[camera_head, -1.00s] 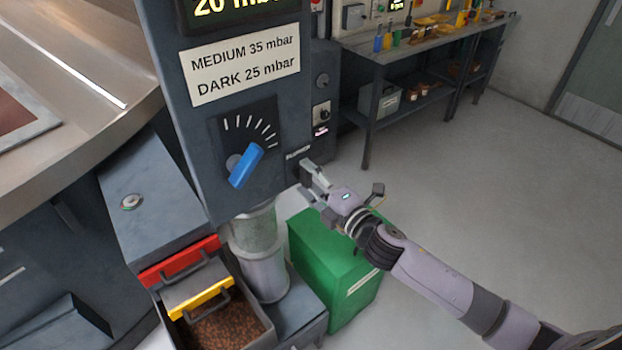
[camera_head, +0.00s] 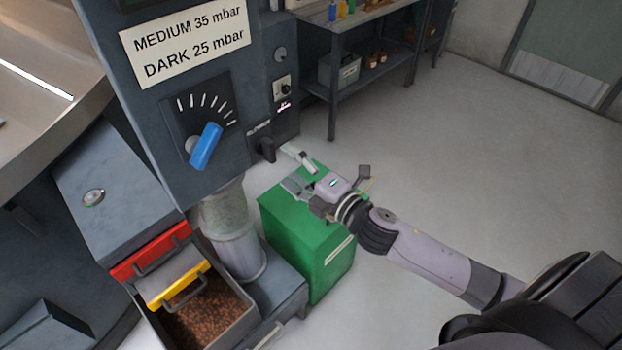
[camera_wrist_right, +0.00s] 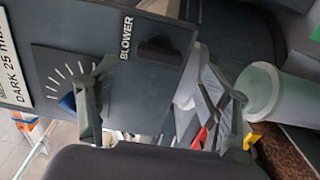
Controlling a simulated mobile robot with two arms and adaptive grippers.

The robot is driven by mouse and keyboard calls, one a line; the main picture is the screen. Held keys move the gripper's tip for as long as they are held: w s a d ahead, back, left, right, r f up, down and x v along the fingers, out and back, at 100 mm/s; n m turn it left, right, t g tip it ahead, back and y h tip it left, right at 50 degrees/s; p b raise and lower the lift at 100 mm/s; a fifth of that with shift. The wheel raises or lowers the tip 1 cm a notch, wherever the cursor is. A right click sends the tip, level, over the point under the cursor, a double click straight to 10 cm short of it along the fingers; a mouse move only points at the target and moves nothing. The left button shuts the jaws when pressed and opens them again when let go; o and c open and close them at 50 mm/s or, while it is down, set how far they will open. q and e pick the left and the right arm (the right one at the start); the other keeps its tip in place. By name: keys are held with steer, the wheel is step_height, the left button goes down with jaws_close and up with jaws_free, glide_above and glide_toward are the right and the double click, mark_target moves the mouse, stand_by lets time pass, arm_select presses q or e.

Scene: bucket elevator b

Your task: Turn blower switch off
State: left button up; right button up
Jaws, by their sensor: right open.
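The blower switch (camera_head: 266,150) is a black knob on the lower right of the dark grey panel, under a BLOWER label. In the wrist view, the black switch (camera_wrist_right: 160,50) sits beside the BLOWER lettering. My right gripper (camera_head: 298,172) is open and empty, a short way right of and below the switch, not touching it in the head view. In the wrist view, the open fingers of my right gripper (camera_wrist_right: 160,88) spread either side of the panel's edge area, with the switch between and beyond them. My left gripper is not in view.
A blue dial knob (camera_head: 205,146) is left of the switch. A green box (camera_head: 308,240) stands below my right gripper. A grey bin (camera_head: 245,312) of brown beans with red and yellow handles is lower left. A workbench (camera_head: 345,22) stands behind; the floor at right is clear.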

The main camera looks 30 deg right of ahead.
steer(key=v, duration=0.6)
steer(key=shift+s, duration=0.2)
steer(key=d+f+m+g+h+b, duration=0.1)
steer(key=d+f+m+g+h, duration=0.2)
steer(key=f, duration=0.8)
steer(key=d+f+m+h+b, duration=0.1)
steer(key=d+f+m, duration=0.3)
steer(key=f, duration=0.6)
steer(key=s+d+f+m+g+h+b, duration=0.1)
steer(key=s+d+f+m+g, duration=0.15)
steer(key=f, duration=0.65)
steer(key=s+d+f+m+g+h, duration=0.15)
steer(key=s+f, duration=0.25)
steer(key=f, duration=0.5)
steer(key=s+a+f+m+g+b, duration=0.15)
steer(key=s+f+m+g, duration=0.25)
steer(key=s+f, duration=1)
steer(key=s+a+f+m+g, duration=0.2)
steer(key=s+f, duration=0.3)
steer(key=s, duration=0.4)
steer(key=s+a+f+m+g+b, duration=0.1)
steer(key=s+a+f+m+g, duration=0.1)
steer(key=s+a+f, duration=0.3)
steer(key=s+f+g, duration=0.1)
steer(key=s, duration=0.3)
steer(key=shift+s+a+m, duration=0.25)
steer(key=shift+m, duration=0.15)
steer(key=shift+f, duration=0.1)
